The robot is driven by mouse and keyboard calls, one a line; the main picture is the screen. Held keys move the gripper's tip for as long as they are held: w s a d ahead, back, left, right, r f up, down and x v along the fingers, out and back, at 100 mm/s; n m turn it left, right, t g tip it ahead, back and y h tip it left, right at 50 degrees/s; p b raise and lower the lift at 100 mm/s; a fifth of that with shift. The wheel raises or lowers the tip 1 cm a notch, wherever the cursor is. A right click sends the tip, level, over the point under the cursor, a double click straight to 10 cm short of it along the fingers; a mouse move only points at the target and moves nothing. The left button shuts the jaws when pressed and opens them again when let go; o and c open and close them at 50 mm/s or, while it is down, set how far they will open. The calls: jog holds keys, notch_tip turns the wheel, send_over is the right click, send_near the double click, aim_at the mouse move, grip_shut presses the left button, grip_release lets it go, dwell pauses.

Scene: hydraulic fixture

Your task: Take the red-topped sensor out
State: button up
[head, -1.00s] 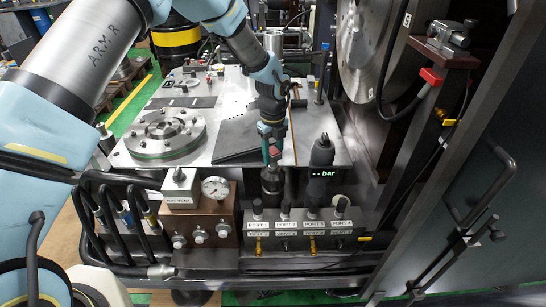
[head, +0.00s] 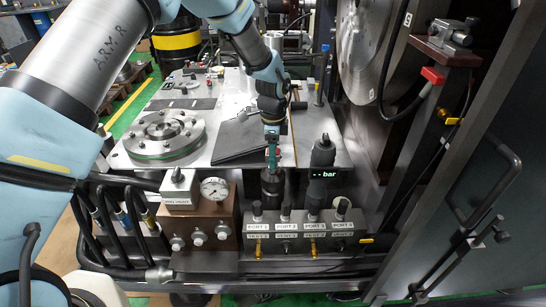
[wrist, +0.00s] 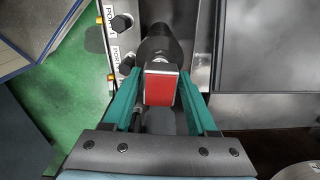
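The red-topped sensor's rectangular red top (wrist: 162,89) with a pale rim lies between my gripper's teal fingers in the wrist view. A dark cylindrical body (wrist: 160,45) extends beyond it. My gripper (wrist: 162,80) is open, with one finger on each side of the red top and narrow gaps showing. In the head view my gripper (head: 272,160) points down just above a dark cylinder (head: 272,185) at the front edge of the metal plate. The red face is hidden from the head view.
A dark unit with a bar display (head: 322,174) stands close to the right. The port block (head: 300,230) with several knobs is below in front. A gauge block (head: 212,205) is at left. A round flange (head: 165,135) and a dark flat panel (head: 240,135) lie on the plate.

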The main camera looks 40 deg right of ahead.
jog(key=shift+o, duration=1.4)
notch_tip(320, 180, up, 11)
jog(key=shift+f+b, duration=0.1)
jog(key=shift+b, duration=1.1)
